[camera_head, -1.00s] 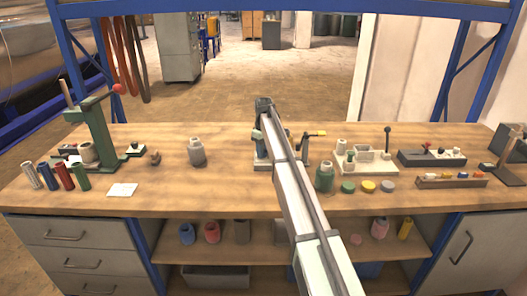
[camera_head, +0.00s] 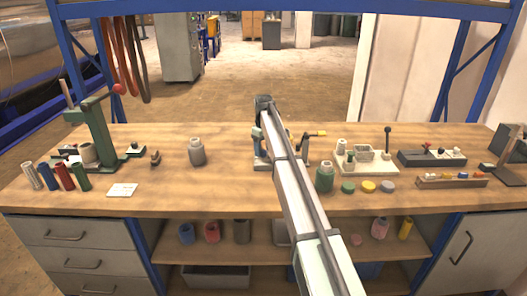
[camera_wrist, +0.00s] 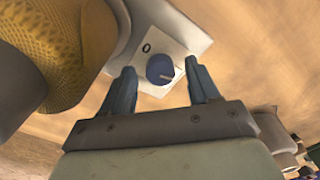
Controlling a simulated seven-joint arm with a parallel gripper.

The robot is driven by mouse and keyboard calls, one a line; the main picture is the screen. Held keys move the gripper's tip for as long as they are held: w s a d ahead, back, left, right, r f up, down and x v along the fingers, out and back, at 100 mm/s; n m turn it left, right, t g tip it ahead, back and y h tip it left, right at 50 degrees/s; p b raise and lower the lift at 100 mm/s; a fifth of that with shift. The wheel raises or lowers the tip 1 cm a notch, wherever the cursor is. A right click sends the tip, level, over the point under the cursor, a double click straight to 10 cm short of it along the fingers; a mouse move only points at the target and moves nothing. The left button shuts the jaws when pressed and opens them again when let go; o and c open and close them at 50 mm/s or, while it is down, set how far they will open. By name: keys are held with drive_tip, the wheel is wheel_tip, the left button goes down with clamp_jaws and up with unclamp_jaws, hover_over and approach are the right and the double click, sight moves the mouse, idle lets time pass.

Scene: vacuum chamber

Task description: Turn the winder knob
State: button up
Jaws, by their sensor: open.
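In the wrist view, a round dark blue knob (camera_wrist: 160,69) with a pale pointer mark sits on a white plate (camera_wrist: 172,45) that bears a small black ring mark. My gripper (camera_wrist: 163,72) is open, with one finger on each side of the knob; gaps show between the fingers and the knob. I cannot tell how deep the fingertips reach. A yellow textured roll (camera_wrist: 62,50) with a grey end lies left of the fingers.
A grey bottle (camera_head: 197,152) stands left of the winder. A green lever press (camera_head: 97,135) is at the left. The bench (camera_head: 215,195) has bare room at its front.

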sight(264, 151)
wheel_tip(264, 151, up, 13)
drive_tip(key=shift+f, duration=0.2)
idle(0.4)
